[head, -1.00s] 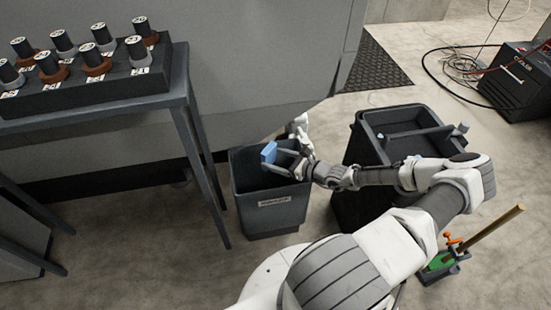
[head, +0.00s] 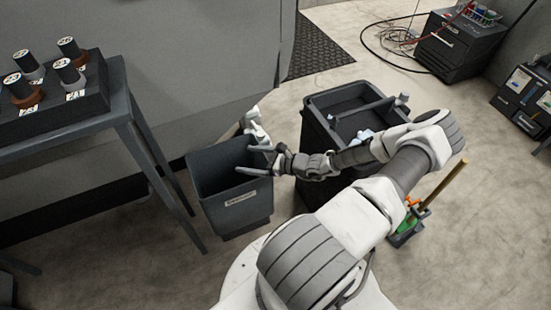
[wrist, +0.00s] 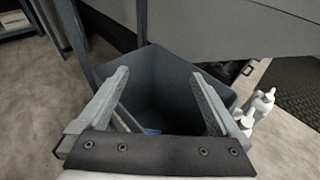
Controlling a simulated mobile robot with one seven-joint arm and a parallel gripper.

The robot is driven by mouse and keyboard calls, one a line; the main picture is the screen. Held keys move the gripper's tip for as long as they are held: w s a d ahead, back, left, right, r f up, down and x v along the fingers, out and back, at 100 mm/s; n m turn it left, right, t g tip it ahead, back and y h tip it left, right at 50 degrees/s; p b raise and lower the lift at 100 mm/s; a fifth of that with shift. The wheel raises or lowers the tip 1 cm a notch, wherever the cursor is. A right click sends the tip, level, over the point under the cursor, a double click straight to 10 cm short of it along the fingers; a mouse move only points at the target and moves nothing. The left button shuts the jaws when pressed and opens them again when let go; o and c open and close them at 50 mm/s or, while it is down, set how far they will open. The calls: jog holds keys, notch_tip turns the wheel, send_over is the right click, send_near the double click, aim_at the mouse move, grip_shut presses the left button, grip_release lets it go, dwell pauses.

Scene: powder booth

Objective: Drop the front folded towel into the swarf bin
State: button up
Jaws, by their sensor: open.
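The swarf bin (head: 237,212) is a dark grey, open-topped bin with a white label on its front, whose text I cannot read. My gripper (head: 259,160) is over the right part of its mouth in the head view. In the wrist view my gripper (wrist: 160,78) has its two fingers spread apart with nothing between them, pointing into the bin (wrist: 165,62). A small blue patch, which looks like the folded towel (wrist: 152,131), shows low inside the bin beyond the gripper's palm. Most of it is hidden. In the head view the bin's inside is dark and no towel shows.
A dark bench (head: 62,125) with numbered holders stands at left. A dark cart (head: 322,150) stands just right of the bin, with white bottles (head: 255,125) behind the bin. A green-based caddy with a wooden handle (head: 440,187) is at right. Floor is clear in front.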

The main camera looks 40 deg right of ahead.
jog(key=p+v, duration=0.2)
jog(key=v, duration=0.9)
jog(key=shift+w, duration=0.1)
jog(key=a+r+n+g+h+p, duration=0.2)
jog(key=a+r+n+g+h, duration=0.15)
jog(key=r+n, duration=0.7)
jog(key=a+r+n+g+h+p, duration=0.25)
jog(key=a+r+n, duration=0.3)
jog(key=r, duration=1.05)
jog(key=a+r+n+g+h+p, duration=0.2)
jog(key=a+r+n+g+h, duration=0.15)
jog(key=r+n, duration=0.75)
jog(key=s+a+r+n+t+y+b, duration=0.2)
jog(key=s+a+r+n+b, duration=0.1)
jog(key=s+a+b, duration=0.55)
notch_tip(320, 180, up, 18)
jog(key=a+p, duration=0.2)
jog(key=p, duration=1.7)
jog(key=shift+a+p, duration=0.3)
jog(key=shift+w+f, duration=0.1)
jog(key=shift+w, duration=0.05)
